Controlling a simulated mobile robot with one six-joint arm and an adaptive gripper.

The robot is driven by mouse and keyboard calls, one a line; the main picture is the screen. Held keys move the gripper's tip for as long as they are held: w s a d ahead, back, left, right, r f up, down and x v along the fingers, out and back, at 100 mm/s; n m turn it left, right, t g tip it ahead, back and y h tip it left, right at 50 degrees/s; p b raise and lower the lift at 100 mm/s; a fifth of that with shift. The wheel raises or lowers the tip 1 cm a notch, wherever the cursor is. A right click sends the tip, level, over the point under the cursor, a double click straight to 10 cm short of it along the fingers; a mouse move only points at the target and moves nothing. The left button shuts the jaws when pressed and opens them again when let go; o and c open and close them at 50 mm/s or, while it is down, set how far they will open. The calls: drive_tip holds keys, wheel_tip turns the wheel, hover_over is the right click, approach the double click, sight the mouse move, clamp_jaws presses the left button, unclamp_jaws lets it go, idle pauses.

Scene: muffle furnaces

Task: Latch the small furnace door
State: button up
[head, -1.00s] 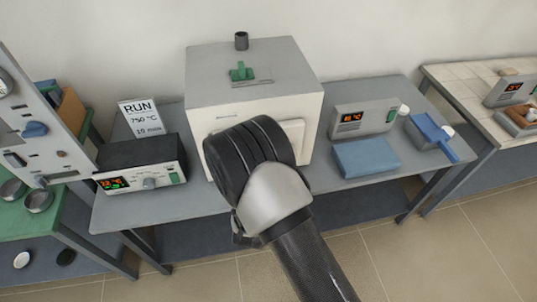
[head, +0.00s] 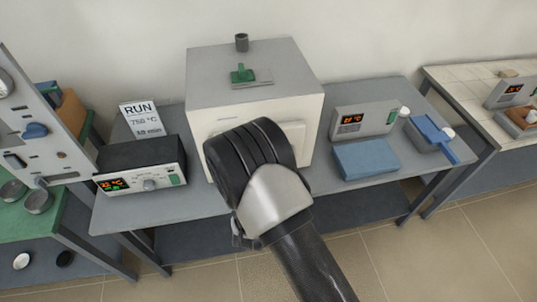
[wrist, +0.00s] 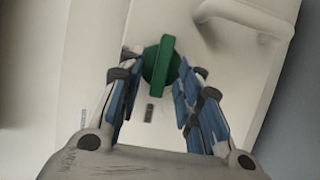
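The small furnace (head: 210,90) is a cream box with a grey top on the middle bench. My arm hides much of its front and door (head: 297,132) in the head view. In the wrist view a green latch knob (wrist: 160,64), a round disc with a raised bar standing nearly upright, sits on the cream front beside the door (wrist: 225,60). My gripper (wrist: 158,76) is open, with its blue-padded fingers on either side of the knob. The right finger is close to the knob; whether it touches cannot be told. The head view hides the fingers.
A pale door handle (wrist: 245,18) stands out at the upper right of the wrist view. A controller (head: 140,166) and a RUN sign (head: 140,118) stand left of the furnace.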

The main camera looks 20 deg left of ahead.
drive_tip(key=s+d, duration=0.2)
drive_tip(key=s, duration=1)
